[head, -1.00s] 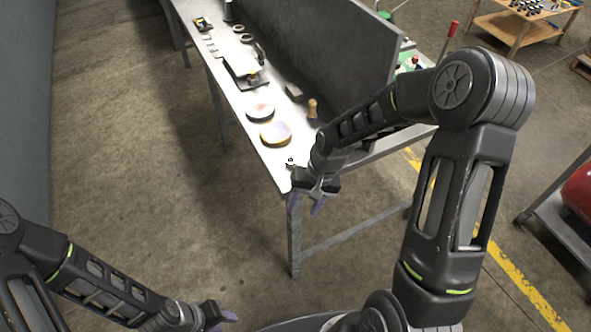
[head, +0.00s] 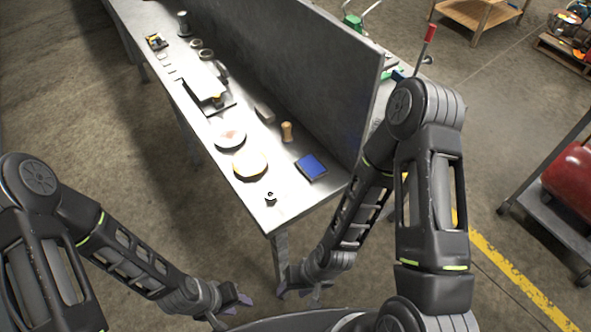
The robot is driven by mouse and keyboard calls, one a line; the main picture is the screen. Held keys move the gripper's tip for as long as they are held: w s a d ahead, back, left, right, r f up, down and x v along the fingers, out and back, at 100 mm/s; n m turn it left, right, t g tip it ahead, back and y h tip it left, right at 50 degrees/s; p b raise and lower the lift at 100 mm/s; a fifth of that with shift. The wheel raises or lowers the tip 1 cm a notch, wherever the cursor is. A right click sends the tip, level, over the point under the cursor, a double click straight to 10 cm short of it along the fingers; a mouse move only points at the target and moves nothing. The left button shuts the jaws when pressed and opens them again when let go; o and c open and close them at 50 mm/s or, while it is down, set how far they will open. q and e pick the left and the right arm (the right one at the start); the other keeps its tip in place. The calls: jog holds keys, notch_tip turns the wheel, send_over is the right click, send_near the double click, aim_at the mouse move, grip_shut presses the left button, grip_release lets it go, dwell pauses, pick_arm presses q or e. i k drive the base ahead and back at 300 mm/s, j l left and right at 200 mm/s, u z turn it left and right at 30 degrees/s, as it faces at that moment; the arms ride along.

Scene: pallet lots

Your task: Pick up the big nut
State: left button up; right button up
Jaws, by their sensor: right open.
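A small, dark-centred metal piece that looks like the big nut (head: 270,198) lies on the metal table (head: 245,190), close to its near corner. It is small in the head view. My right gripper (head: 300,294) is open and empty, below and in front of the table's near end, apart from the nut. My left gripper (head: 234,309) hangs low to the left of it, also away from the table. Its fingers look spread with nothing between them.
Two round discs (head: 250,165), a blue square pad (head: 311,167) and a wooden-handled tool (head: 287,132) lie near the nut. A tall grey panel (head: 300,75) runs along the table's right side. A cart with a red tank (head: 575,180) stands at right.

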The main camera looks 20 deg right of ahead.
aim_at(271, 195)
jog(key=i+z, duration=0.3)
jog(key=j+z, duration=0.1)
jog(key=j, duration=0.25)
jog(key=k+j+z, duration=0.1)
jog(key=j, duration=0.25)
jog(key=k+j+z, duration=0.1)
jog(key=j, duration=0.25)
jog(key=j+z, duration=0.15)
jog(key=j, duration=0.35)
jog(key=k+j+z, duration=0.15)
jog(key=j, duration=0.35)
jog(key=j+z, duration=0.2)
jog(key=j, duration=0.35)
